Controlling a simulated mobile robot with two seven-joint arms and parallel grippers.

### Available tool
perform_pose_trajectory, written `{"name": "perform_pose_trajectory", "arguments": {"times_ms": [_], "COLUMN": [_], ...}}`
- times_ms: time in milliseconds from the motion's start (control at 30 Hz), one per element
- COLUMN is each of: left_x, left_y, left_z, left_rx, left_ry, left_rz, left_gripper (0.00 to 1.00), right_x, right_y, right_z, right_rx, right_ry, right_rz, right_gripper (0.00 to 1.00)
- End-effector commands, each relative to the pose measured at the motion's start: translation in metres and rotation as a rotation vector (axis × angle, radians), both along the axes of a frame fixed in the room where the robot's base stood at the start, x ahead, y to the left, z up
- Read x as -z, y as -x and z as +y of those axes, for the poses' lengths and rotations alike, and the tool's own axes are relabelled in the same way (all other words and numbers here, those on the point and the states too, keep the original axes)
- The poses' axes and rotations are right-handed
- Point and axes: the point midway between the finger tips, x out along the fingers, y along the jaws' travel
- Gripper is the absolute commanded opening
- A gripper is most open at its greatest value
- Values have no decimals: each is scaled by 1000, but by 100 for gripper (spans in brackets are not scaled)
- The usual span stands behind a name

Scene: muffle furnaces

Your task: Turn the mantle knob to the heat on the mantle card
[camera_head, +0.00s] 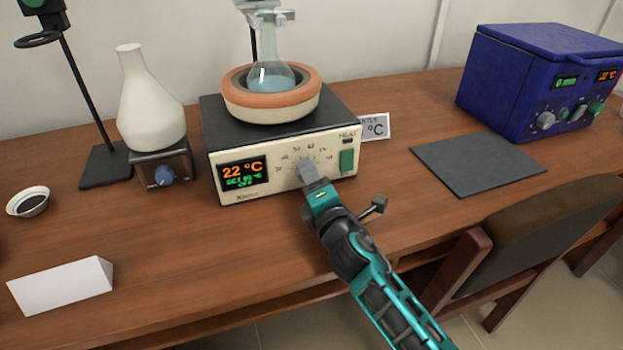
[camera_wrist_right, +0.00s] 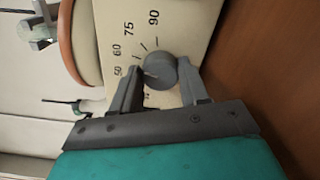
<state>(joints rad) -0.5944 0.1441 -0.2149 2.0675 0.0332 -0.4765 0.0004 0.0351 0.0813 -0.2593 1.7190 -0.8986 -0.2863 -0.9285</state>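The cream heating mantle (camera_head: 283,150) stands on the bench with a round-bottomed flask (camera_head: 271,75) of bluish liquid in its orange-rimmed bowl. Its display (camera_head: 243,173) reads 22 °C in orange; the green lines below are too small to read surely. The grey knob (camera_wrist_right: 160,71) sits by a printed scale; 50, 60, 75 and 90 show in the wrist view. My right gripper (camera_wrist_right: 160,80) has one finger on each side of the knob, very close; firm contact is unclear. The mantle card (camera_head: 377,127) stands behind the mantle, its number mostly hidden. My left gripper is out of view.
A green switch (camera_head: 347,161) is right of the knob. A white flask (camera_head: 149,100) on a small knobbed unit (camera_head: 163,170) stands to the left. A blue device (camera_head: 540,80) and dark mat (camera_head: 478,163) lie right. A chair (camera_head: 530,240) is in front.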

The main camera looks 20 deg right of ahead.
Motion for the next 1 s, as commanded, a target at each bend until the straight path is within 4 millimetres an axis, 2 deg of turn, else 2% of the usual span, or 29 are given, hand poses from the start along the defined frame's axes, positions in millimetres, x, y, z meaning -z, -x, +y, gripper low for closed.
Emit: {"name": "perform_pose_trajectory", "arguments": {"times_ms": [33,233,567,767,1000], "left_x": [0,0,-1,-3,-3], "left_y": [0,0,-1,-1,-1], "left_z": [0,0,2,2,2], "left_rx": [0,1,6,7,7], "left_ry": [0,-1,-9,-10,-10], "left_rz": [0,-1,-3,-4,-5], "left_gripper": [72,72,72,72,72], "right_x": [-1,0,1,1,1], "right_y": [0,0,4,30,78], "right_z": [-1,0,0,-1,-2], "right_rx": [2,1,-1,0,0], "right_ry": [1,1,2,1,0], "right_rz": [-2,-1,1,3,2], "right_gripper": [49,69,69,69,69]}}
